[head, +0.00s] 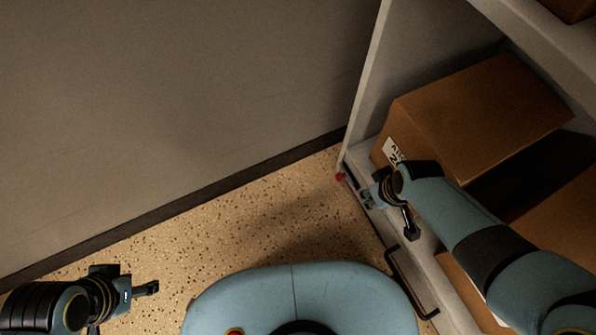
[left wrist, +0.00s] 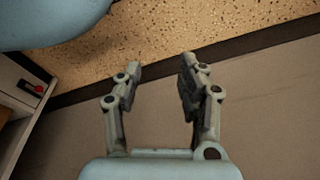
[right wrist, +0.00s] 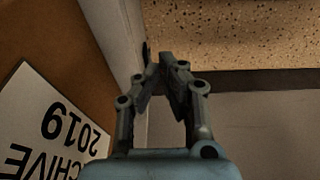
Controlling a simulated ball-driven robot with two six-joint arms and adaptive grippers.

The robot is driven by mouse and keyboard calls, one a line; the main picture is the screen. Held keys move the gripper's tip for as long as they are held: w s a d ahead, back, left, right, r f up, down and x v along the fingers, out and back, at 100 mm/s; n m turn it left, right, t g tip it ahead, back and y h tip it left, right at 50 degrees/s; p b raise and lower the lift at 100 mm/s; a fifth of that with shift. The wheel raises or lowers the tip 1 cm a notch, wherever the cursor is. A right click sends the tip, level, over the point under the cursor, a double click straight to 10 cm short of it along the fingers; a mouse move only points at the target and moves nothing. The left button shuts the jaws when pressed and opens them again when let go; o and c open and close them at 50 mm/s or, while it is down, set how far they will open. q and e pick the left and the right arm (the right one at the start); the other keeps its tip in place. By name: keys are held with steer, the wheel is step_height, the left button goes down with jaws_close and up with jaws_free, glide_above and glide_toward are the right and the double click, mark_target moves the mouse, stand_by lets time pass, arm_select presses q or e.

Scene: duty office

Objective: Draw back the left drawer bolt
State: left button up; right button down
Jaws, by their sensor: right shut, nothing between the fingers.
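A small red knob (head: 341,177), which looks like the drawer bolt's, sits at the far left end of the shelf unit's low front. In the left wrist view the red knob (left wrist: 38,89) sits on a dark strip at the left edge. My right gripper (head: 368,195) is just right of and below the knob, close to the drawer front; I cannot tell whether it touches. In the right wrist view the right gripper (right wrist: 159,62) is shut and empty, with no red knob visible. My left gripper (head: 150,288) is open and empty over the floor, far from the bolt; its fingers (left wrist: 161,65) are apart.
A black drawer handle (head: 409,283) sticks out of the front nearer to me. A cardboard box (head: 475,110) with a white archive label stands on the shelf above my right gripper. A grey wall (head: 160,110) bounds the left; speckled floor (head: 240,220) is clear between.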

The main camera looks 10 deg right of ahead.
steer(key=w+a+f+n+b, duration=0.15)
steer(key=w+a+b, duration=0.25)
steer(key=w, duration=0.5)
steer(key=r+y+b, duration=0.1)
steer(key=r+b, duration=0.1)
steer(key=b, duration=0.1)
glide_above(342, 176)
steer(key=w+a, duration=0.2)
arm_select(q)
steer(key=w+d+r, duration=0.2)
steer(key=w+r, duration=0.1)
steer(key=r, duration=0.5)
steer(key=shift+w+d+p, duration=0.15)
steer(key=shift+w+p, duration=0.05)
steer(key=shift+p, duration=0.15)
arm_select(e)
steer(key=shift+w+a+n+t, duration=0.1)
steer(key=shift+w+n+t, duration=0.25)
steer(key=shift+n+t, duration=0.1)
arm_select(q)
steer(key=w+d+f+t+h+b, duration=0.1)
steer(key=w+f+t+b, duration=0.3)
steer(key=t+b, duration=0.5)
steer(key=shift+d+f+m+t, duration=0.3)
steer(key=shift+f+m+t, duration=0.15)
steer(key=shift+t, duration=0.45)
arm_select(e)
step_height(342, 176, down, 11)
